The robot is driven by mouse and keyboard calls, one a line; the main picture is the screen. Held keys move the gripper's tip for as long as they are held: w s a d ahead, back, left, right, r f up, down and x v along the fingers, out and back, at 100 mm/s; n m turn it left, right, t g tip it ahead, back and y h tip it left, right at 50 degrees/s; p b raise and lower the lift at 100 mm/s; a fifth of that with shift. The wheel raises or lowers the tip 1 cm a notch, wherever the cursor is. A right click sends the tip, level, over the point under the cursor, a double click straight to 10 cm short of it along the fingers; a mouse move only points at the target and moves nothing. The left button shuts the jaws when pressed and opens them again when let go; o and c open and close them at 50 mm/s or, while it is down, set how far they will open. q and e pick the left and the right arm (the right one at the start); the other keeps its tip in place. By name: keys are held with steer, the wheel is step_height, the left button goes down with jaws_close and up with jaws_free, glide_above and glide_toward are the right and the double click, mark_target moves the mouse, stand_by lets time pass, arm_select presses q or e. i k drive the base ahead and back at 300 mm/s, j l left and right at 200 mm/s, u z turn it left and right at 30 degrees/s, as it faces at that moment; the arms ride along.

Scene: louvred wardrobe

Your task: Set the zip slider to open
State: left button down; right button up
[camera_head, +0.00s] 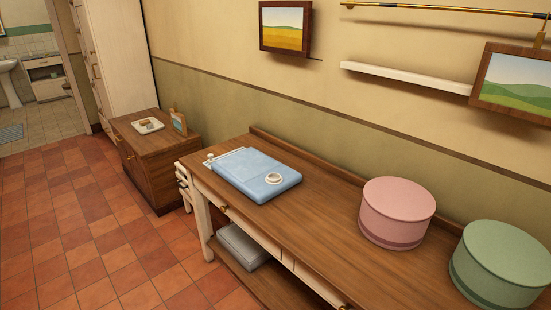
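A flat light-blue case (254,175) lies on the wooden table (320,215), near its left end. A pale line runs across its far left part, and a small light knob (210,158) sits at its left corner. A whitish ring (273,179) lies on its top near the right side. I cannot tell which of these small parts is the zip slider, or whether the zip is open. Neither of my grippers is in view.
A pink round box (397,212) and a green round box (500,264) stand on the table's right part. A wooden cabinet (158,160) with a small tray (147,126) stands to the left. The tiled floor (90,230) in front is clear.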

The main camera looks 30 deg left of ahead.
mark_target(210, 156)
steer(key=u, duration=1.3)
steer(key=k+j, duration=0.05)
